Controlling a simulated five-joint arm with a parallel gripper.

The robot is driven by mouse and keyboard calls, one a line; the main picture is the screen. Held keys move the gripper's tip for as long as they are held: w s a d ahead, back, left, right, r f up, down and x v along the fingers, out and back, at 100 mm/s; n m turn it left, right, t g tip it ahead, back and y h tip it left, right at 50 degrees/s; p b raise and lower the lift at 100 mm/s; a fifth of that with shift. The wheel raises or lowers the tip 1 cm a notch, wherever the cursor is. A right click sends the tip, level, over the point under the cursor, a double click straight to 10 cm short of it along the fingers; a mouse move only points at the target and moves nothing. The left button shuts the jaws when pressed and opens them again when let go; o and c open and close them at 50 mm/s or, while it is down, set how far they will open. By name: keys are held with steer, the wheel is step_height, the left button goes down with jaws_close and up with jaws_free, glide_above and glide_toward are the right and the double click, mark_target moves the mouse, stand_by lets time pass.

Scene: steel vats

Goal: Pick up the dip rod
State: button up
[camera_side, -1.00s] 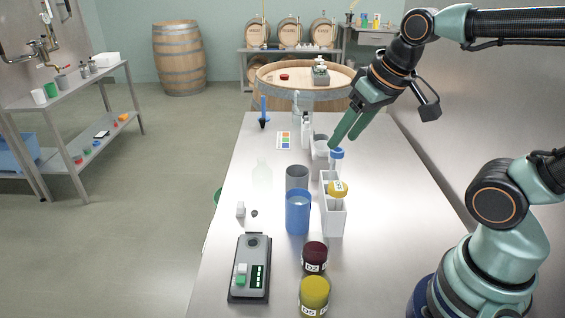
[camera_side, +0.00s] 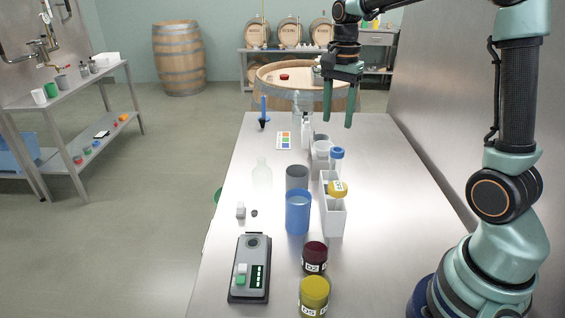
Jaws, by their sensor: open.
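A slim blue upright piece with a dark, tapering lower part (camera_side: 263,112) stands near the far left edge of the steel table; it looks like the dip rod, though it is small here and I cannot be sure. My gripper (camera_side: 338,122) points down over the far right part of the table. Its two green fingers are apart with nothing between them. It is to the right of the blue piece and clear of it.
A clear bottle (camera_side: 262,174), grey cup (camera_side: 297,178), blue cup (camera_side: 298,212) and white rack (camera_side: 334,217) with capped tubes stand mid-table. Dark red (camera_side: 315,257) and yellow (camera_side: 314,296) jars and a grey device (camera_side: 249,268) are in front. The table's right side is clear.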

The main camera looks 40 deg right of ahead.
step_height(320, 180, down, 10)
steer(key=shift+a+f, duration=0.15)
stand_by(0.4)
jaws_close()
